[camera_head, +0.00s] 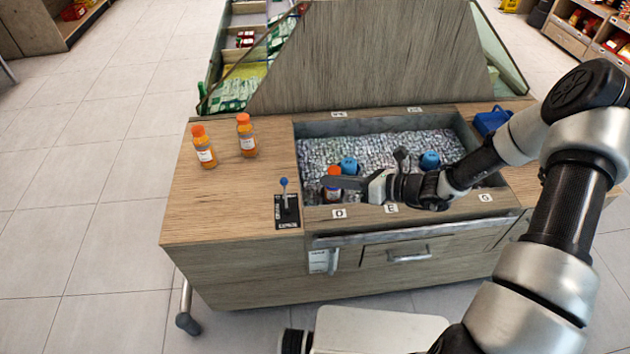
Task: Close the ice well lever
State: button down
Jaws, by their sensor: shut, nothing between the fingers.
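The lever (285,195) has a blue knob and stands nearly upright on a black plate (287,212) on the counter, left of the ice well's front corner. The ice well (320,129) is a grey-rimmed basin filled with ice, and it is uncovered. My gripper (326,182) reaches in from the right over the front of the well. Its dark fingers are shut and empty, pointing left toward the lever, with a gap between them and it. The fingers partly hide an orange-capped bottle (333,171) in the ice.
Two orange-capped bottles, a left one (203,147) and a right one (246,135), stand on the counter behind the lever. Blue-topped items (349,165) (429,160) sit in the ice. A blue container (490,121) stands at the right. The counter left of the lever is clear.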

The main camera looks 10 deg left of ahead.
jog(key=shift+r+v, duration=0.2)
jog(key=shift+v, duration=1.35)
jog(key=shift+w, duration=0.15)
jog(key=s+d+r+n+h+p, duration=0.2)
jog(key=s+d+r+n+h, duration=0.2)
jog(key=s+r+n, duration=0.3)
jog(key=s+d+r+n+t+h+p, duration=0.1)
jog(key=s+d+r+n+h, duration=0.4)
jog(key=r, duration=1.1)
jog(key=s+d+r+n+h+p, duration=0.3)
jog(key=s+d+r+n+h, duration=0.1)
jog(key=s+r+n, duration=0.6)
jog(key=shift+s+d+r+n+h, duration=0.4)
jog(key=shift+r+n, duration=0.6)
jog(key=shift+n, duration=1.4)
